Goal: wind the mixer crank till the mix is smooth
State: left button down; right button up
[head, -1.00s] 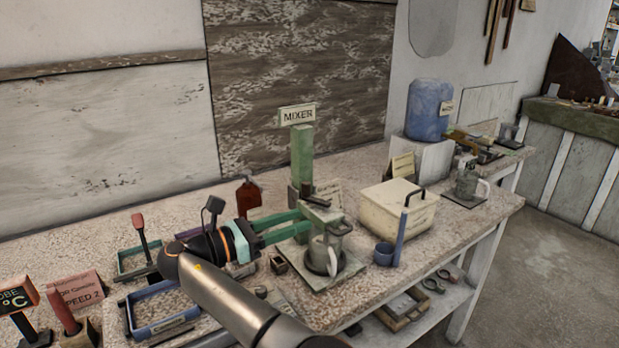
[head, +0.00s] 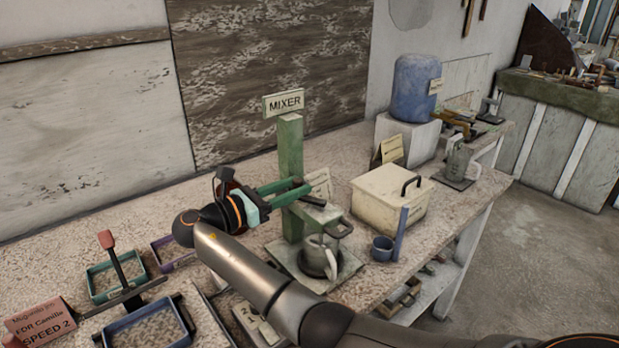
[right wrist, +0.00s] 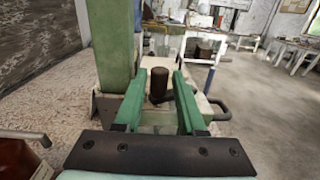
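The mixer has a green post (head: 290,150) with a MIXER sign (head: 284,103) and stands on a grey base plate (head: 345,268). Its dark crank (head: 314,201) sits on top, above a grey jug (head: 318,256). The inside of the jug and the mix cannot be seen. My right gripper (head: 302,190) reaches in from the left at crank height. In the right wrist view its green fingers are apart, with the crank's brown upright knob (right wrist: 159,80) between or just beyond their tips. A gap shows on both sides of the knob. My left gripper is out of view.
A cream lidded box (head: 385,205) and a small blue cup (head: 383,248) stand right of the mixer. A blue water drum (head: 416,90) is further back. Trays, including a blue one (head: 148,328), and a red-handled lever (head: 113,260) are at the left. A dark red bottle shows beside the gripper (right wrist: 18,158).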

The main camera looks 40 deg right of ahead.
aim_at(302, 184)
jog(key=shift+w+d, duration=0.15)
jog(key=shift+d, duration=2.1)
grip_shut()
